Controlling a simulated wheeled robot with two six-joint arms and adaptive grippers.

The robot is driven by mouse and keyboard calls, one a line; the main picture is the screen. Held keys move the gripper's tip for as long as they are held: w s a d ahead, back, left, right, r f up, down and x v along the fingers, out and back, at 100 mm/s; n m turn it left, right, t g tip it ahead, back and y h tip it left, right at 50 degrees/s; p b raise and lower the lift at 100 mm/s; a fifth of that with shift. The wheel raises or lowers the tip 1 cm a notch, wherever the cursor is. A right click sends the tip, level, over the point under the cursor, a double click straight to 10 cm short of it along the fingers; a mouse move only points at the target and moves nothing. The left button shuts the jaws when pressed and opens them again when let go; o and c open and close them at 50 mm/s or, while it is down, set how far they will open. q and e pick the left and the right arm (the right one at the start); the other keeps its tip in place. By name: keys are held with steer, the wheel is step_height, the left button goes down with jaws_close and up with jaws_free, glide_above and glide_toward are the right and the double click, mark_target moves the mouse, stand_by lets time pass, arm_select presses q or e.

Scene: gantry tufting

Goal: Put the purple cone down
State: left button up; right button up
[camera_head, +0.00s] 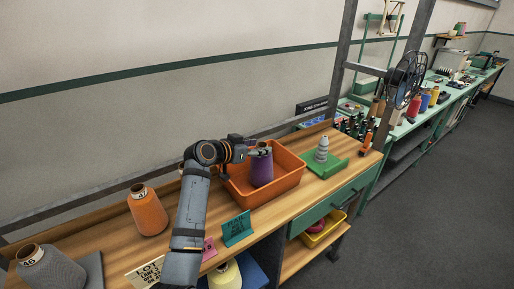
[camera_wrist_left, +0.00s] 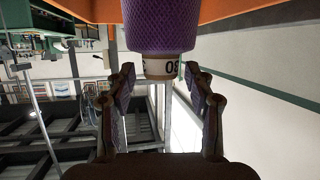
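The purple cone (camera_head: 262,169) stands roughly upright in the orange bin (camera_head: 286,187) on the wooden bench. My left gripper (camera_head: 256,150) is at the cone's top. In the left wrist view the purple cone (camera_wrist_left: 160,28) hangs upside down in the picture, its pale numbered tip between the fingertips. The two fingers of the left gripper (camera_wrist_left: 159,75) are spread, with a gap showing on each side of the tip. My right gripper is not in view.
An orange cone (camera_head: 147,211) and a grey cone (camera_head: 48,268) stand on the bench to the left. A green tray (camera_head: 338,166) with a grey stacked piece is right of the bin. Small signs, including a green one (camera_head: 237,229), stand along the front edge.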

arm_select(q)
steer(key=shift+a, duration=0.1)
steer(key=p+v, duration=0.5)
steer(key=v, duration=0.6)
steer(key=shift+s+a+r, duration=0.15)
steer(key=shift+s, duration=0.2)
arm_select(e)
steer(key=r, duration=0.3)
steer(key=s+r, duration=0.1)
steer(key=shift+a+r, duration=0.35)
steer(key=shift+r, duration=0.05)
